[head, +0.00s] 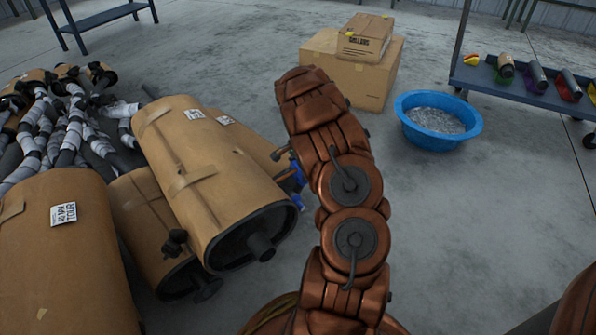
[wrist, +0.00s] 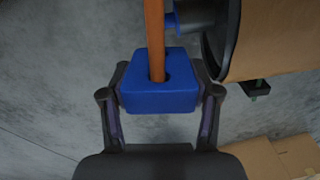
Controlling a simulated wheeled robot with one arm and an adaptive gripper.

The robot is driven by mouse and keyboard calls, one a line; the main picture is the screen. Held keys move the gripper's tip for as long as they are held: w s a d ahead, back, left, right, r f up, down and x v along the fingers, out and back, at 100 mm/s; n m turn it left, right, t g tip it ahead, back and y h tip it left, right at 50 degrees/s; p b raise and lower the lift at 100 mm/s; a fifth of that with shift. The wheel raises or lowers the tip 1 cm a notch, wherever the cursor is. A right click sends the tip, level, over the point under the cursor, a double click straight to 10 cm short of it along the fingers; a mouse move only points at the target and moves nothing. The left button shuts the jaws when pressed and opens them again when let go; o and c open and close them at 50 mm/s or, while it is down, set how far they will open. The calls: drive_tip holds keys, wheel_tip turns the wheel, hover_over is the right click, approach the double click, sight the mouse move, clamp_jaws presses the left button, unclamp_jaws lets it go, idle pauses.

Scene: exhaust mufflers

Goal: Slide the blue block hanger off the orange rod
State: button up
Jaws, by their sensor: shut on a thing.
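The blue block hanger (wrist: 160,98) is in the middle of the wrist view. The orange rod (wrist: 154,35) runs from the top edge down into the block's opening, so the block is still around the rod there. My gripper (wrist: 160,92) is shut on the block, with one finger against each side. A blue part also shows behind the block, beside the muffler's dark end. In the head view, a bit of the blue hanger (head: 297,177) shows between a wrapped muffler (head: 210,180) and my arm. My gripper (head: 287,160) is mostly hidden there by my arm, and the rod is hidden.
More wrapped mufflers (head: 65,260) and grey pipes (head: 75,130) fill the left side. Cardboard boxes (head: 345,75) stand behind my arm. A blue tub (head: 437,120) and a cart (head: 515,82) with colored items stand at right. The floor between is clear.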

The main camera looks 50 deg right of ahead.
drive_tip(key=shift+s+d, duration=0.25)
drive_tip(key=shift+d, duration=0.9)
drive_tip(key=shift+d, duration=0.35)
drive_tip(key=shift+s+d, duration=0.2)
drive_tip(key=shift+d, duration=0.45)
drive_tip(key=shift+r+p, duration=0.1)
drive_tip(key=shift+p, duration=0.25)
